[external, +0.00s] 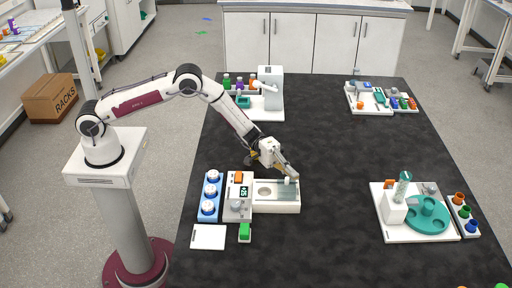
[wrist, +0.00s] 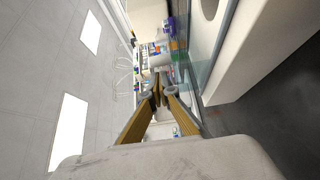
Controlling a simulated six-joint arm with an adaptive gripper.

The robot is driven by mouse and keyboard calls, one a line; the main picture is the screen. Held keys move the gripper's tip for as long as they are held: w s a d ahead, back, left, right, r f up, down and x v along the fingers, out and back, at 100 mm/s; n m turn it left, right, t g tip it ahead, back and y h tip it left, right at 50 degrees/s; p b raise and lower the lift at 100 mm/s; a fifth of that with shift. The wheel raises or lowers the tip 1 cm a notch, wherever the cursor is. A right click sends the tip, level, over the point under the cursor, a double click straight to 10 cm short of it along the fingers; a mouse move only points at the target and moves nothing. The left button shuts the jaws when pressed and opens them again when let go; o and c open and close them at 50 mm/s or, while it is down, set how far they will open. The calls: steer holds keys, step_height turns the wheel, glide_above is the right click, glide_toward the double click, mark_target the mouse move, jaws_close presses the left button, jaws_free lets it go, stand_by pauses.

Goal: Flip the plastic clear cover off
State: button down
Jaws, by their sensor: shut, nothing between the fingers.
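The clear plastic cover (external: 273,189) lies over the white station (external: 277,208) near the front left of the black table, and it looks closed. Its clear edge (wrist: 213,48) shows right of the fingers in the wrist view, along the white body (wrist: 255,50). My gripper (external: 292,176) is at the back right end of the cover, close to a small white knob. Its fingertips (wrist: 159,82) are together with nothing visible between them. I cannot tell whether they touch the cover.
A teal turntable unit (external: 427,213) stands at right. The table's middle is clear.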

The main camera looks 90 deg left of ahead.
steer(key=shift+s+d, duration=0.1)
steer(key=shift+s, duration=0.35)
steer(key=shift+s, duration=0.1)
steer(key=shift+s, duration=4)
steer(key=shift+d, duration=0.1)
steer(key=shift+w+a, duration=0.25)
steer(key=shift+w, duration=0.45)
steer(key=shift+w+a, duration=0.2)
steer(key=shift+w, duration=0.45)
steer(key=shift+w+a, duration=0.25)
steer(key=shift+w, duration=0.45)
steer(key=v, duration=1)
steer(key=shift+r, duration=0.1)
